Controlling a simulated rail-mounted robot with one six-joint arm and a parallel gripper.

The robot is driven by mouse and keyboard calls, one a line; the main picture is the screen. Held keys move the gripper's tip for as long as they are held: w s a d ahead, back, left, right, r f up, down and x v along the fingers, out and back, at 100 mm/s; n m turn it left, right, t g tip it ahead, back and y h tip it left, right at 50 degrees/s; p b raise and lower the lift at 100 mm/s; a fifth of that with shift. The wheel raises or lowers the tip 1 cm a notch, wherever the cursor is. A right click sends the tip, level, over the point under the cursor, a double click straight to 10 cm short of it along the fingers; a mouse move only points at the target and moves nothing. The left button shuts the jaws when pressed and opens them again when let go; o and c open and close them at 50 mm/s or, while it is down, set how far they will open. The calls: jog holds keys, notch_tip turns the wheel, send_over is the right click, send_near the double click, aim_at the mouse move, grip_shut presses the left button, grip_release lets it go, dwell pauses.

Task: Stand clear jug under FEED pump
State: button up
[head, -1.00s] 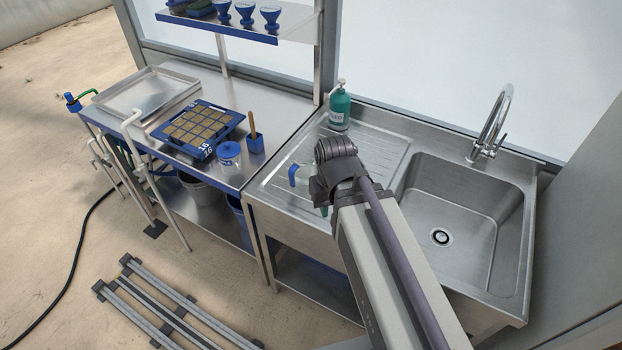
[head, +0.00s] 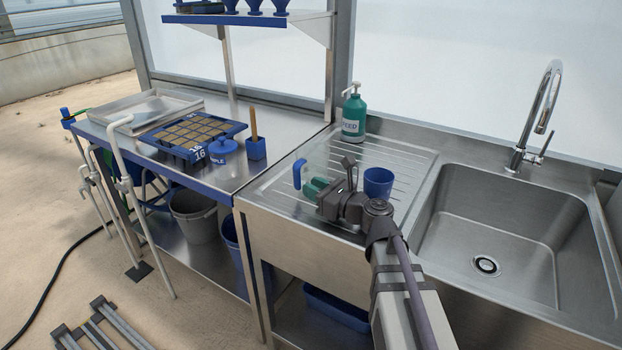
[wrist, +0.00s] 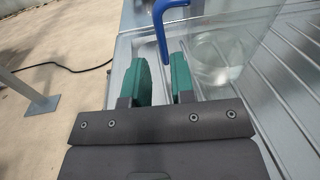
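The clear jug (wrist: 222,55) stands on the ribbed steel drainboard; its blue handle (head: 299,174) faces left in the head view. Its see-through body is hard to make out there. My gripper (head: 317,187) is low over the drainboard, just in front of the jug. In the wrist view my gripper (wrist: 161,75) has its green fingers apart, and the lower end of the blue handle (wrist: 160,25) shows in line with the gap. I cannot tell whether they touch it. The green FEED pump bottle (head: 353,115) stands upright at the drainboard's back edge, its nozzle pointing left.
A blue cup (head: 378,184) stands right of my gripper. The sink basin (head: 490,235) and tap (head: 540,110) are farther right. The drainboard before the FEED bottle looks clear.

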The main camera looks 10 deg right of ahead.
aim_at(300, 181)
jog(key=x, duration=0.6)
jog(key=shift+w, duration=0.3)
grip_shut()
